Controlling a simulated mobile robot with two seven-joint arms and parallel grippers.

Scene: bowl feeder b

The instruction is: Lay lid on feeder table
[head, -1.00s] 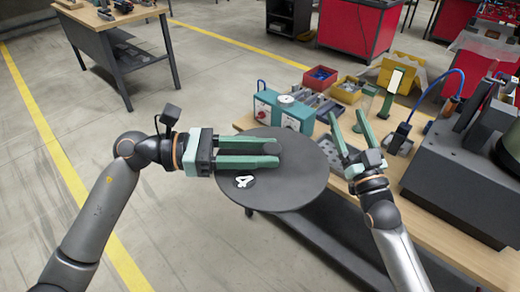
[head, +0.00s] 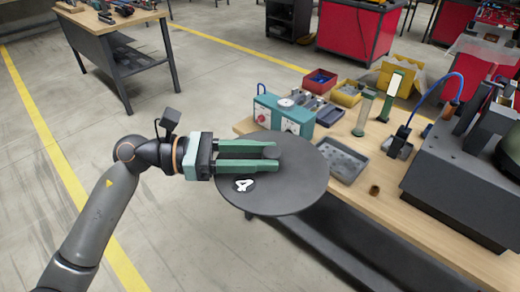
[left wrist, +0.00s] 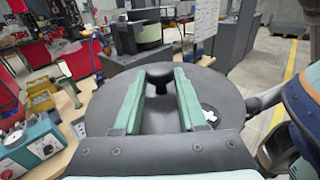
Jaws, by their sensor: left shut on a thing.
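The lid (head: 300,185) is a dark grey round disc with a white "4" mark and a knob at its middle. My left gripper (head: 272,158) is shut on the knob and holds the lid level, in front of the table's near left edge. In the left wrist view the lid (left wrist: 220,90) spreads below the green fingers (left wrist: 158,88), with the black knob (left wrist: 160,72) between their tips. The feeder table (head: 460,225) has a light wooden top, and the lid hides part of its near left edge. My right gripper is not in view.
A teal control box (head: 285,117) stands at the table's left end. A grey tray (head: 342,160) and a small brown ring (head: 374,190) lie near the middle. A large dark machine (head: 460,180) stands at the right. Bare wood shows around the ring.

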